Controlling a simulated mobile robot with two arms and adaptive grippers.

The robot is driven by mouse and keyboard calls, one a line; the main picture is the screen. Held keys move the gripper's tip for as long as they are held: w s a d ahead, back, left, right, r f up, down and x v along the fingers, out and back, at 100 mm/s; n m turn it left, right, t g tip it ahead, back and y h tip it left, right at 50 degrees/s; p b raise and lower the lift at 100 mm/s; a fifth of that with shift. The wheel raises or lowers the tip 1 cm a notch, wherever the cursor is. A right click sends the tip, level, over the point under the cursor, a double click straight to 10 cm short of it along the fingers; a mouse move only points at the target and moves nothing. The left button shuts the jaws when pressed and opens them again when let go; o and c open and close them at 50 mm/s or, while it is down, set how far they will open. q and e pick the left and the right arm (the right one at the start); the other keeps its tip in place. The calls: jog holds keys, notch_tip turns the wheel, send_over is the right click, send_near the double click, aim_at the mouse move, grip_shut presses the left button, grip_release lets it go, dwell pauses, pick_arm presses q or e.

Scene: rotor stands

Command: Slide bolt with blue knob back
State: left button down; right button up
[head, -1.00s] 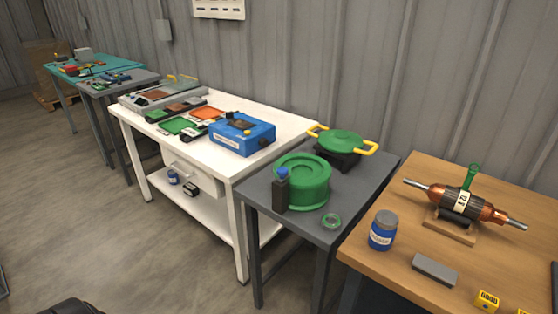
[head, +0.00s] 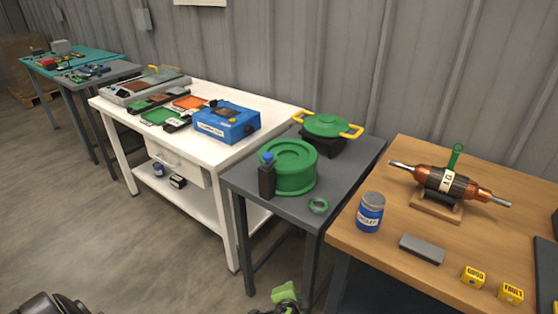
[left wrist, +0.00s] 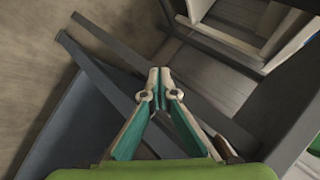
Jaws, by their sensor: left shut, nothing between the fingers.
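The blue knob (head: 268,157) sits on top of a dark upright bolt housing (head: 266,182). The housing stands at the front left side of a round green drum (head: 293,167) on the grey table (head: 342,195). My left gripper shows in the left wrist view (left wrist: 160,75), shut and empty, with its fingertips together. It points towards table frames and the floor, and the knob does not show in that view. A green gripper part (head: 285,292) shows low in the head view, in front of the grey table and apart from the knob; which arm it belongs to is unclear.
A white table (head: 270,105) with a blue box (head: 226,122) is on the left. A wooden table (head: 385,235) with a rotor (head: 450,183) is on the right.

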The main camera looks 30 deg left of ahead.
aim_at(269, 159)
pick_arm(q)
jog(key=w+a+r+t+y, duration=0.1)
jog(key=w+r+y, duration=0.1)
jog(key=r, duration=1)
jog(key=w+a+r+t+y, duration=0.2)
jog(key=w+r, duration=0.3)
jog(key=r, duration=0.6)
jog(key=w+a+r+t+y, duration=0.1)
jog(key=w+r+t+y, duration=0.1)
jog(key=r, duration=1)
jog(key=shift+w+a+r+y, duration=0.3)
jog(key=shift+w+y, duration=0.35)
jog(key=shift+y, duration=0.15)
pick_arm(e)
jog(key=shift+d+f, duration=0.1)
jog(key=shift+f, duration=0.25)
pick_arm(q)
jog(key=b+x, duration=0.1)
jog(key=x, duration=0.9)
jog(key=shift+w+r+b, duration=0.1)
jog(key=shift+w+b, duration=0.1)
jog(key=shift+b, duration=0.1)
jog(key=s, duration=0.1)
jog(key=s+a+p, duration=0.2)
jog(key=shift+s+f, duration=0.25)
jog(key=shift+f, duration=0.15)
pick_arm(e)
jog(key=shift+s+a+r, duration=0.15)
jog(key=shift+a+r, duration=0.05)
jog(key=shift+r, duration=0.2)
